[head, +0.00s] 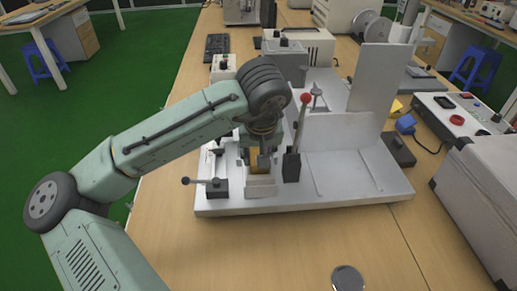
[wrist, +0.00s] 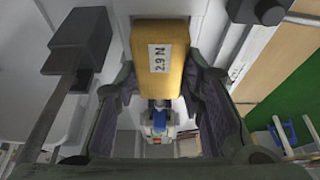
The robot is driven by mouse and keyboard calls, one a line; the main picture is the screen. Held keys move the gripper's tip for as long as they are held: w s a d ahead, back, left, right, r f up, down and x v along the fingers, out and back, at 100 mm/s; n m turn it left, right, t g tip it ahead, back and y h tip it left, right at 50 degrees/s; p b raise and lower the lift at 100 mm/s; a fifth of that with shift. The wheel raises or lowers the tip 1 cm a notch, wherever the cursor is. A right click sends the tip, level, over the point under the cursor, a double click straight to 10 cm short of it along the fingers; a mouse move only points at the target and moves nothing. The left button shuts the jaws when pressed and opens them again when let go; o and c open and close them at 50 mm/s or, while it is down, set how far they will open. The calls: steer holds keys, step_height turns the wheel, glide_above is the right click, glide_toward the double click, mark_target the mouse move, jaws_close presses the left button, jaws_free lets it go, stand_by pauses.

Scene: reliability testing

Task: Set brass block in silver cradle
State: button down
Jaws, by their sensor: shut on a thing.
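The brass block (head: 260,168) is a yellow-gold block between the fingers of my gripper (head: 259,158), partly hidden by them in the head view. In the wrist view the block (wrist: 160,62) bears a white label reading "2.9 N", and the dark fingers of my gripper (wrist: 163,88) are shut on its two sides. The silver cradle (head: 261,187) is a small pale grey holder on the white fixture. In the head view the block shows just behind and above the cradle's front wall. I cannot tell whether the block touches the cradle.
The white fixture plate (head: 330,195) fills the table's middle. A red-knobbed lever (head: 304,99) stands close to the right of my gripper, and a dark clamp with a side handle (head: 215,187) sits at the left. A round metal disc (head: 347,279) lies on the front table.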

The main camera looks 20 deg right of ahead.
steer(key=shift+f, duration=0.2)
steer(key=c, duration=1.1)
jaws_free()
steer(key=shift+o, duration=0.2)
steer(key=shift+r, duration=0.3)
steer(key=b+v, duration=0.1)
steer(key=v, duration=1.1)
steer(key=shift+b, duration=0.35)
steer(key=shift+s+f, duration=0.1)
